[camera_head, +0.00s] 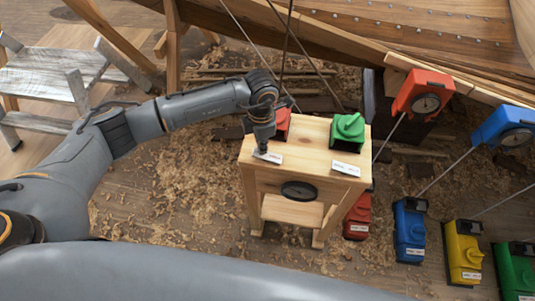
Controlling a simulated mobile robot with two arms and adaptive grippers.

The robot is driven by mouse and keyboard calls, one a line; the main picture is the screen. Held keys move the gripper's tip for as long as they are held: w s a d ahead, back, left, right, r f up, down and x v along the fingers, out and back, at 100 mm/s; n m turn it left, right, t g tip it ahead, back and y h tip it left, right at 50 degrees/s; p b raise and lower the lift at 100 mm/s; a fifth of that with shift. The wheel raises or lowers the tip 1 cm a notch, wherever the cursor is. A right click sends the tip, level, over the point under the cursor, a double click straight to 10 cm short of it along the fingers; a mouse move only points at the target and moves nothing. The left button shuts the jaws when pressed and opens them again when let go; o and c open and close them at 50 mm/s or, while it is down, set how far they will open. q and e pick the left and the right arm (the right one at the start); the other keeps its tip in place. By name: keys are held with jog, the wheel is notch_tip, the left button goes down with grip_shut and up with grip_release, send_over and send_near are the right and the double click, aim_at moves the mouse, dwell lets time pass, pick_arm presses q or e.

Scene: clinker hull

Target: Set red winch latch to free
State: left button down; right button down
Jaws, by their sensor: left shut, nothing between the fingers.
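A red block (283,119) sits on the left of a small wooden bench top, partly hidden behind my left gripper (262,149). A white label (270,157) lies in front of it. My left gripper points down, shut and empty, just above or at the label; I cannot tell if it touches. A red winch-like unit (357,217) stands on the floor right of the bench, and a red gauge box (420,92) is above it with a line running down. Which way the red latch is set is too small or hidden to tell. My right gripper is out of view.
A green block with a knob (348,129) sits on the bench (312,130), right of the red one. Blue (409,232), yellow (463,253) and green (515,270) units stand on the floor at right. Taut lines cross above the bench. Shavings cover the floor.

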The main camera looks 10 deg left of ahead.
pick_arm(q)
jog(key=shift+s+f+b, duration=0.1)
jog(key=shift+f+b, duration=0.75)
jog(key=shift+f, duration=0.15)
jog(key=shift+r, duration=0.1)
dwell(0.3)
jog(key=shift+r+p, duration=0.65)
jog(key=shift+r, duration=0.2)
jog(key=shift+r+p, duration=1.35)
jog(key=shift+r, duration=1.25)
